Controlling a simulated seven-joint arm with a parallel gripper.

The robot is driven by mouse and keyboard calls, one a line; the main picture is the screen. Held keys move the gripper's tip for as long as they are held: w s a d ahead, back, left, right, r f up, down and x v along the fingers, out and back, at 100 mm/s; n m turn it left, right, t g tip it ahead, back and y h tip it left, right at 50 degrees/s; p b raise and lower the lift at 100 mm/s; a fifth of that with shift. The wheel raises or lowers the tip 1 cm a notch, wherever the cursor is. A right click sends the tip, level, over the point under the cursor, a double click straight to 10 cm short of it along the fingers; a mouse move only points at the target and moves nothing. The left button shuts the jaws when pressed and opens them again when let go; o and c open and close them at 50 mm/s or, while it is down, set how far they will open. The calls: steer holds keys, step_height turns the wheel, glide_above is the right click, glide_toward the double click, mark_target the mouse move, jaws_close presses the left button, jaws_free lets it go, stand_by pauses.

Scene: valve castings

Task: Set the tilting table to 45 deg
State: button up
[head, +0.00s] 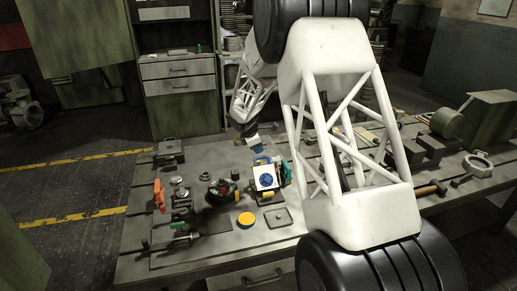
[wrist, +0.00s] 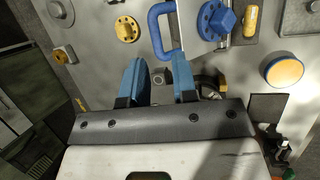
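The tilting table (head: 266,184) stands mid-bench in the head view, its pale plate sloping and carrying a blue casting. I cannot read its angle. The blue casting (wrist: 217,20) also shows at the top of the wrist view. A blue loop handle (wrist: 155,28) lies beside it, at the plate's edge. My gripper (wrist: 159,64) is open, its two blue fingers apart with nothing seen between them. The fingertips are close to the handle's near end; I cannot tell whether they touch it. In the head view my gripper (head: 256,151) is just behind the table.
An orange disc (head: 246,219) and a flat grey plate (head: 278,217) lie in front of the table. A dark round casting (head: 222,190) stands to its left. A yellow flanged part (wrist: 127,29) lies left of the handle. Clamps and an orange-handled tool (head: 159,194) occupy the left bench.

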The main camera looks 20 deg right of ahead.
steer(key=shift+s+d, duration=0.25)
jaws_close()
steer(key=s+d+r+t+y, duration=0.2)
steer(key=s+d+r+y, duration=0.3)
steer(key=y, duration=0.3)
steer(key=shift+s+d+r, duration=0.35)
steer(key=shift+s+d, duration=0.2)
steer(key=shift+s, duration=0.2)
